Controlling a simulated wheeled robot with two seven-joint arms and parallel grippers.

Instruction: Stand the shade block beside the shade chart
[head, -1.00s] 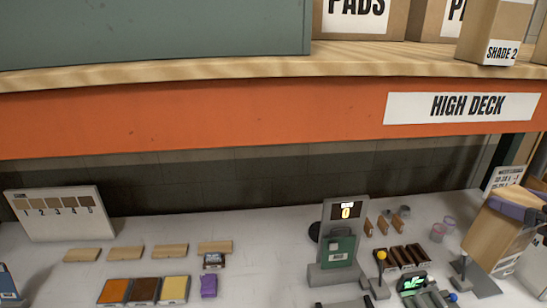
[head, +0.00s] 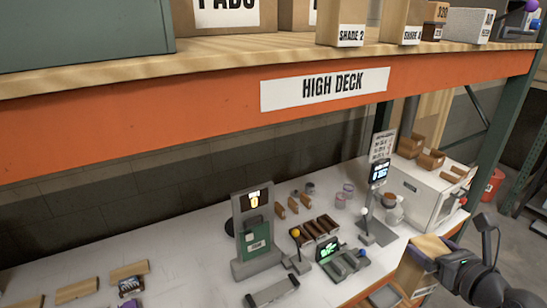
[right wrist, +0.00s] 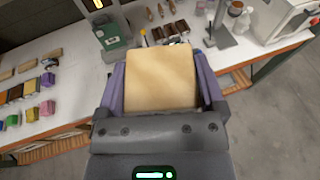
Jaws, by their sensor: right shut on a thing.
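My right gripper (head: 431,247) is at the lower right of the head view, in front of the bench edge. Its purple fingers are shut on a tan block (head: 413,275) with a pale label, too small to read. The right wrist view shows the block's plain top (right wrist: 162,78) between the two fingers. Boxes labelled SHADE 2 (head: 341,24) and apparently SHADE 4 (head: 402,22) stand on the high deck. The shade chart is out of view now. My left gripper is not in view.
The orange-edged high deck (head: 210,126) hangs over the white bench (head: 190,255). On the bench are a grey stand with a green case (head: 256,236), levers, dark trays and small jars. A white oven-like box (head: 432,190) stands at the right end.

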